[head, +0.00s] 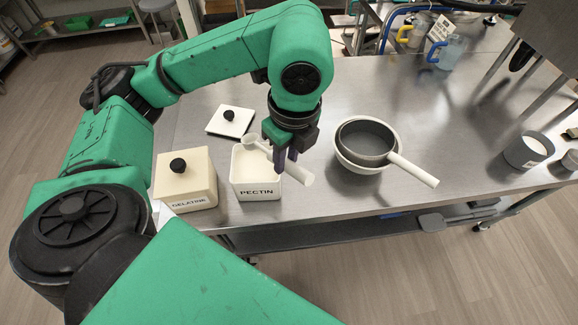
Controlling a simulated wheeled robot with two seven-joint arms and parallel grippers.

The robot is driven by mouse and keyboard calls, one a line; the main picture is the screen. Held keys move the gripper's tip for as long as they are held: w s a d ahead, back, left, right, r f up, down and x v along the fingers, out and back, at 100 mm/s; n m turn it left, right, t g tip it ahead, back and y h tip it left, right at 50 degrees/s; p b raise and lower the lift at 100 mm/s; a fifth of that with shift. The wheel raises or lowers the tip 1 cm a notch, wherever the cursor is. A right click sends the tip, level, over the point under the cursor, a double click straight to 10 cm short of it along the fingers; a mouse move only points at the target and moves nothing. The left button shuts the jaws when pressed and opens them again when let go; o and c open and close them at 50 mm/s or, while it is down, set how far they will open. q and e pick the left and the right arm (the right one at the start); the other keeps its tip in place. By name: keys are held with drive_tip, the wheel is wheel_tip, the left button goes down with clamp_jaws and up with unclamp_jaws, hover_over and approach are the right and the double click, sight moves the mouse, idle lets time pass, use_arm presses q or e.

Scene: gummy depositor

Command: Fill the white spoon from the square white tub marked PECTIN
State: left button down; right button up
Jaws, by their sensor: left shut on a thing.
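The square white tub marked PECTIN (257,193) stands open on the steel table, near its front edge. My left gripper (286,162) is above the tub's right side, shut on the white spoon (298,173). The spoon's thick handle points down to the right, and its small bowl end (250,142) is at the upper left, over the tub's back rim. I cannot tell whether the spoon holds powder or touches the tub. The tub's inside is partly hidden by the spoon and gripper. My right gripper is not in view.
A lidded tub marked GELATINE (186,187) stands just left. A white lid with a black knob (231,121) lies behind. A grey pan inside a white bowl (366,140) stands right, its white handle (415,170) reaching forward. A grey container (527,151) is at far right.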

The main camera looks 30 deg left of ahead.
use_arm(q)
drive_tip(key=h+b, duration=0.1)
drive_tip(key=b, duration=0.1)
drive_tip(key=a+g+h+b, duration=0.1)
drive_tip(key=h+b, duration=0.1)
drive_tip(key=a+r+h+b, duration=0.1)
drive_tip(key=h+b, duration=0.1)
drive_tip(key=shift+w+a+g, duration=0.15)
drive_tip(key=shift+w+g, duration=0.1)
drive_tip(key=shift+g, duration=0.05)
drive_tip(key=shift+b, duration=0.55)
wheel_tip(320, 180, down, 7)
drive_tip(key=b, duration=0.5)
idle(0.4)
